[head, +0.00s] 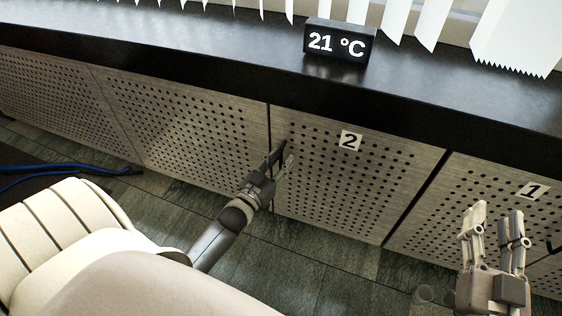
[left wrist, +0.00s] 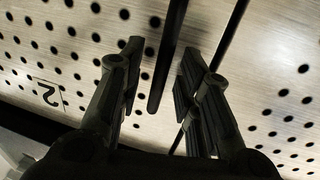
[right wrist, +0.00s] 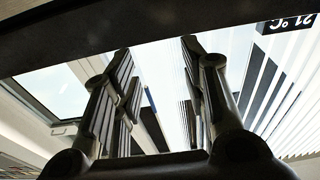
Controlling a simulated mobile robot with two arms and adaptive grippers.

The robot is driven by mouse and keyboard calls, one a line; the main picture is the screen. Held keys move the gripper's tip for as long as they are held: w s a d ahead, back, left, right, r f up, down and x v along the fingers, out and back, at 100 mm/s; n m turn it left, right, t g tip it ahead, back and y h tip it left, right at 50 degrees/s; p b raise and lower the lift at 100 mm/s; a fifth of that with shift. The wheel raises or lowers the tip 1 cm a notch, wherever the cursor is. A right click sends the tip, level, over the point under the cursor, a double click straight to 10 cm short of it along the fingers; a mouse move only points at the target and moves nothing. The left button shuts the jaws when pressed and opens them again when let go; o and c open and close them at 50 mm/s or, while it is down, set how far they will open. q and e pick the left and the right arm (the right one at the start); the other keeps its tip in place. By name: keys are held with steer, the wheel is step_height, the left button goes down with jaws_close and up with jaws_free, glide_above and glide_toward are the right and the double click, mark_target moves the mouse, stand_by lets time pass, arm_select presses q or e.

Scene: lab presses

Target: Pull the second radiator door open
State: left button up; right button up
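The second radiator door (head: 340,185) is a perforated metal panel with a "2" label (head: 350,140); it looks closed, in line with its neighbours. Its dark vertical bar handle (left wrist: 166,60) is near its left edge. My left gripper (head: 278,163) is at that handle. In the left wrist view my left gripper (left wrist: 160,62) is open, with the handle's end between its spread fingers, and I see a gap on both sides of the bar. My right gripper (head: 494,222) is open and empty, pointing up in front of the door labelled "1" (head: 500,185).
A black sill (head: 200,57) runs above the doors, with a "21 °C" display (head: 339,42) and white blinds (head: 415,22) over it. More perforated panels (head: 185,120) lie to the left. Blue cables (head: 80,169) lie at left. Tiled floor (head: 310,255) is clear before door 2.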

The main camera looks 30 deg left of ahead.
arm_select(q)
steer(key=shift+w, duration=0.45)
jaws_close()
